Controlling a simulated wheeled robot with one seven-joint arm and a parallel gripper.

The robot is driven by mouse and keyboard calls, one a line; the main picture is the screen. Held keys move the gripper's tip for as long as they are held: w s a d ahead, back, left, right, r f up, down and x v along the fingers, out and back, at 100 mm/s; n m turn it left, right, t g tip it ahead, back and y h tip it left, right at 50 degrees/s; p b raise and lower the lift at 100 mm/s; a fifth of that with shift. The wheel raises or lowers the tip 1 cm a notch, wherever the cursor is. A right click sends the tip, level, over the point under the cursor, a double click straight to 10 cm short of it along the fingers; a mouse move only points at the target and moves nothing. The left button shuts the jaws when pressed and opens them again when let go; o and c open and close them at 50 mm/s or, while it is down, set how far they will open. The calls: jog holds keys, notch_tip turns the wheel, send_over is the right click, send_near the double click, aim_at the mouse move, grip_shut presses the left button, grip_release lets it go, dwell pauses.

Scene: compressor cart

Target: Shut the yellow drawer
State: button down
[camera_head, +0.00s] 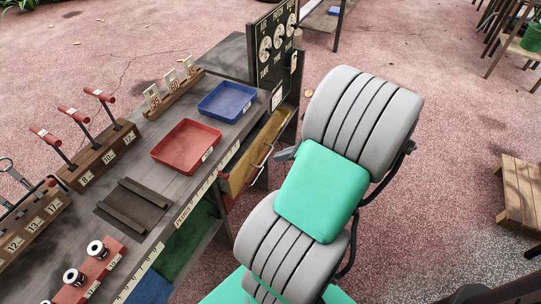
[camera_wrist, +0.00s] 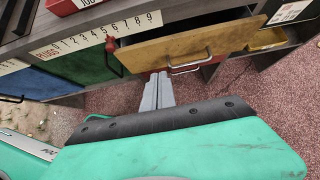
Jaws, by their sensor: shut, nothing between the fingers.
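The yellow drawer (camera_head: 241,172) is in the front of the workbench, at its far end. In the wrist view its wooden yellow front (camera_wrist: 150,52) stands out from the cabinet, and part of its inside shows, so it is partly open. A metal bar handle (camera_wrist: 190,65) is on that front. My gripper (camera_wrist: 160,78) is shut and empty, its fingertips just below the lower left edge of the drawer front in the picture. In the head view my gripper (camera_head: 284,155) is just right of the drawer handle. I cannot tell whether it touches the drawer.
A green drawer (camera_wrist: 85,62) and a blue drawer (camera_wrist: 35,84) sit left of it. A red tray (camera_head: 187,146) and a blue tray (camera_head: 227,101) lie on the bench top. A dark board (camera_head: 274,50) stands at the bench end. The floor (camera_head: 440,130) to the right is mostly clear.

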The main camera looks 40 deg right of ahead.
aim_at(246, 160)
jog(key=b+x, duration=0.1)
jog(key=x, duration=0.2)
jog(key=w+r+b+x, duration=0.1)
jog(key=x, duration=0.3)
jog(key=b+x, duration=0.1)
jog(key=x, duration=0.3)
jog(key=shift+w+a+r, duration=0.2)
jog(key=shift+a+r, duration=0.1)
jog(key=shift+r, duration=0.05)
jog(key=shift+w+r, duration=0.1)
jog(key=shift+w, duration=0.25)
